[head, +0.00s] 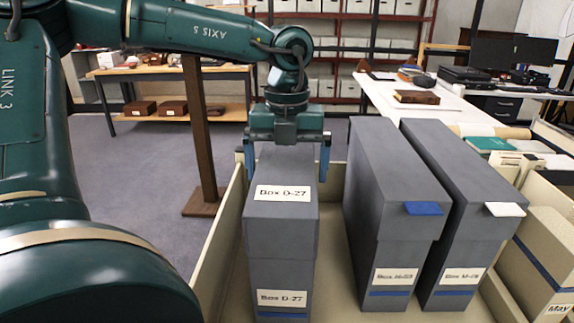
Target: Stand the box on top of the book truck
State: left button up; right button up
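A tall grey box, Box D-27 (282,222), stands upright in the centre of the head view; its foot is cut off by the bottom edge. My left gripper (287,172) is over its top, pointing down, with one blue finger on each side. The fingers are very close to the box's sides; I cannot tell whether they touch. The cream wall (221,235) of what looks like the book truck runs along the box's left. I cannot tell whether the box rests on the floor of this truck or is held above it. My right gripper is not in view.
Two similar grey boxes stand to the right, one with a blue tab (424,208) and one with a white tab (505,209). A cream box (545,262) is at far right. A brown post (201,140) stands behind. A white table (420,110) and wooden bench (165,72) are farther back.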

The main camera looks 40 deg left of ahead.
pick_arm(q)
notch_tip(320, 180, up, 12)
jog(key=shift+r, duration=0.1)
dwell(0.8)
